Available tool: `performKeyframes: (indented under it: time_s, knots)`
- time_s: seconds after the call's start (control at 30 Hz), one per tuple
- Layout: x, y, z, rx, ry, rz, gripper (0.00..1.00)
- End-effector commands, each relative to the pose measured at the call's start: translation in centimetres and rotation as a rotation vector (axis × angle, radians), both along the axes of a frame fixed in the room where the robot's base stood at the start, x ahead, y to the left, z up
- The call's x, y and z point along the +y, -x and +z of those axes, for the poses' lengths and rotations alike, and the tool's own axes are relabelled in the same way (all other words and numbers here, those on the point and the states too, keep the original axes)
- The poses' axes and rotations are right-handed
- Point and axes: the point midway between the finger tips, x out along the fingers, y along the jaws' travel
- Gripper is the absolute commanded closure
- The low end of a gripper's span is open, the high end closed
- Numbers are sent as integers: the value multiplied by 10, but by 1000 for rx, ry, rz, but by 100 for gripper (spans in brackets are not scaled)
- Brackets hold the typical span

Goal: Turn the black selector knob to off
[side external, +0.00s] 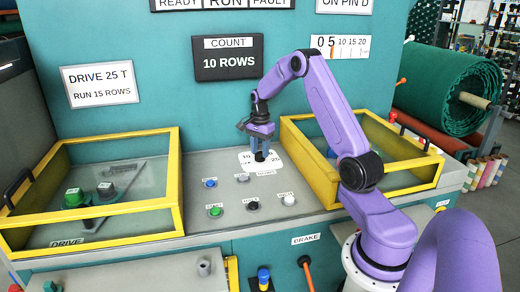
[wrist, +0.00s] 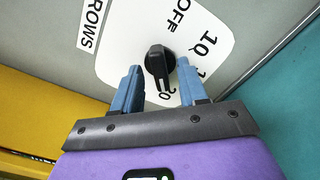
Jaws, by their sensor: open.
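The black selector knob (wrist: 158,62) sits on a white dial plate (wrist: 118,45) in the wrist view. Its white pointer mark is at the lower end, towards the printed 20, and OFF is printed above it. My gripper (wrist: 159,67) is open, with one blue finger on each side of the knob. A gap shows at the left finger; I cannot tell whether the right one touches. In the side external view my gripper (side external: 260,150) points down over the dial plate (side external: 246,160), and the knob (side external: 260,156) shows at its fingertips.
Several push buttons, including a blue one (side external: 210,183) and a green one (side external: 215,211), stand on the grey panel in front of the dial. Yellow-framed clear guards stand left (side external: 176,190) and right (side external: 296,150) of it. A teal wall (side external: 120,130) rises behind.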

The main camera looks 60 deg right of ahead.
Motion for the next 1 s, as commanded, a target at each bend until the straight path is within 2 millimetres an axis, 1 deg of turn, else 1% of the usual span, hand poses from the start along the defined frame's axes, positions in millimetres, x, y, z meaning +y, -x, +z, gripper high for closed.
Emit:
performKeyframes:
  time_s: [0.17,0.2,0.27,0.3,0.33,0.7,0.87,1.0]
  knots:
    - [0,0,0,0,0,0,57]
    - [0,0,0,0,0,0,61]
    - [0,0,0,0,0,0,80]
    - [0,0,0,0,0,0,93]
    - [0,0,0,0,0,0,100]
    - [0,0,0,0,0,32,100]
    - [0,0,0,0,0,107,100]
    - [0,0,0,0,-1,209,100]
